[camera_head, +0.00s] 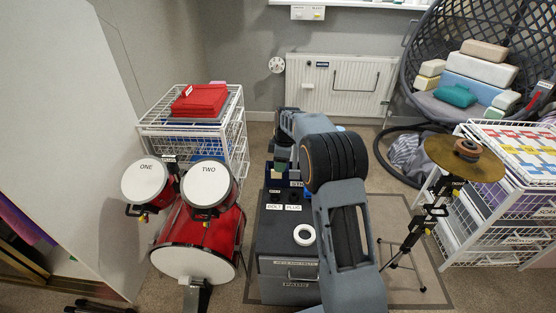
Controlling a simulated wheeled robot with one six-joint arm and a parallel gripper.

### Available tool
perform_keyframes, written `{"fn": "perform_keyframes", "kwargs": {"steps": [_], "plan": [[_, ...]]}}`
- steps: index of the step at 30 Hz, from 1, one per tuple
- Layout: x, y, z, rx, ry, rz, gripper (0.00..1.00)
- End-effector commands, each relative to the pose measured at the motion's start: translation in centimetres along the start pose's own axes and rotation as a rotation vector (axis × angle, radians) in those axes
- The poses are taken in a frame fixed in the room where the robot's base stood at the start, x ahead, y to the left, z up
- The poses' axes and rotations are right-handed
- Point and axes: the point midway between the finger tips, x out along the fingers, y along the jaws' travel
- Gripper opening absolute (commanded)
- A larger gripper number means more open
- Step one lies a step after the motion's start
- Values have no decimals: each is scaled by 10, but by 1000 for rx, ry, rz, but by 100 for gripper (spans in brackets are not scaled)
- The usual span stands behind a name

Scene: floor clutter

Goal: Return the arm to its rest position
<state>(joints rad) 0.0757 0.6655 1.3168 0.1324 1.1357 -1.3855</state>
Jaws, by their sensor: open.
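My grey arm (346,235) rises from the bottom of the view, bends at a thick black-ringed joint (334,159) and reaches away over a dark grey cabinet. My gripper (281,157) is at the far end, pointing down above a dark blue bin (295,184) behind the cabinet top. It is small and partly hidden by my arm. Its jaws are open, and I see nothing held in them. The bin holds some small items that are hard to make out.
The grey cabinet (275,245) bears a white ring (304,235). A red drum set (195,250) and a wire rack (190,125) stand left. A cymbal stand (465,160), another wire rack (480,225) and a hanging chair (475,60) stand right. A radiator (341,85) is behind.

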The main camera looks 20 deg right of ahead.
Motion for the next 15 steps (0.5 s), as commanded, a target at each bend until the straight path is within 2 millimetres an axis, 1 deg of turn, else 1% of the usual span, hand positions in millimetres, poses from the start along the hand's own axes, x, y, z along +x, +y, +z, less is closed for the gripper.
{"fn": "perform_keyframes", "kwargs": {"steps": [5, 8, 11, 14, 15], "plan": [[0, 0, 0, 7, 0, 0, 42], [0, 1, 0, 60, 1, 3, 42], [3, 1, 1, 178, -2, 10, 42], [23, -15, 9, 351, -28, -26, 42], [25, -24, 13, 427, -40, -33, 42]]}}
